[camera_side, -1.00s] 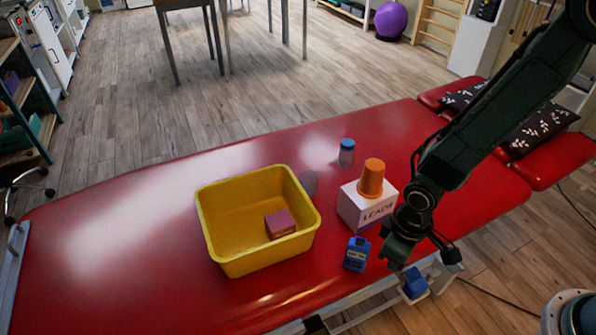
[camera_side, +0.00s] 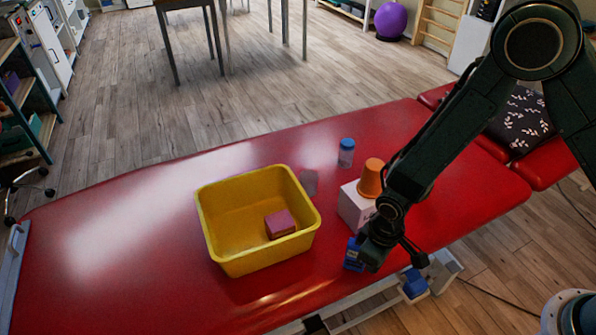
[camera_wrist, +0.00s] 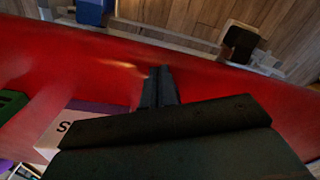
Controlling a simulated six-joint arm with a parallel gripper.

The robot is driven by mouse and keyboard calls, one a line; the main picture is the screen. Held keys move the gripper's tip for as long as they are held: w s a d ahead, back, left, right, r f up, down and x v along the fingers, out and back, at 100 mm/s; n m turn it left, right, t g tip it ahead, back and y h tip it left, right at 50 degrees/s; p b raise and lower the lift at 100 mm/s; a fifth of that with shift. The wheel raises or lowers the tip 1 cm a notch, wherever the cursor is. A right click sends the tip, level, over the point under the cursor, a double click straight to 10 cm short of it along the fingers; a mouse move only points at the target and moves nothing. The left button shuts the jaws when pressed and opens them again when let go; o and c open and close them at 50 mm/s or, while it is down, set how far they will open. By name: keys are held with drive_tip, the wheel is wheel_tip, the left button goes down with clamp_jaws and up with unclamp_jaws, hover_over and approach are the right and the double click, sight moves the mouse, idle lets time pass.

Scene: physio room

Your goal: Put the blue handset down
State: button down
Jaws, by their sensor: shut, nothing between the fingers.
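The blue handset (camera_side: 351,256) stands on the red couch top, between the yellow tub and the front edge. My gripper (camera_side: 372,266) is down at its right side in the side view and covers part of it. I cannot tell whether they touch. In the wrist view my gripper (camera_wrist: 157,86) has its two fingers together with nothing between them.
A white box (camera_side: 353,207) with an orange cup (camera_side: 371,177) on it stands just behind my gripper. A yellow tub (camera_side: 222,258) holding a pink block (camera_side: 280,224) is to the left. A blue-capped jar (camera_side: 346,153) stands farther back. The couch's left part is clear.

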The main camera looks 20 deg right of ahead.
sight(354, 250)
drive_tip(key=shift+w, duration=0.1)
idle(0.3)
drive_tip(key=shift+w+a, duration=0.55)
drive_tip(key=shift+w, duration=0.55)
drive_tip(key=shift+w+a, duration=0.6)
drive_tip(key=shift+w, duration=0.45)
drive_tip(key=shift+w+a, duration=0.55)
drive_tip(key=shift+w, duration=0.55)
drive_tip(key=shift+s, duration=0.1)
drive_tip(key=shift+s+d, duration=0.3)
drive_tip(key=shift+s, duration=0.2)
drive_tip(key=shift+s+d, duration=0.25)
drive_tip(key=shift+s, duration=0.2)
drive_tip(key=shift+s+d, duration=0.45)
drive_tip(key=shift+s, duration=0.4)
wheel_tip(354, 250, up, 8)
drive_tip(key=shift+w+a+f, duration=0.1)
drive_tip(key=shift+w, duration=0.05)
drive_tip(key=shift+r, duration=1.1)
drive_tip(key=shift+r, duration=0.1)
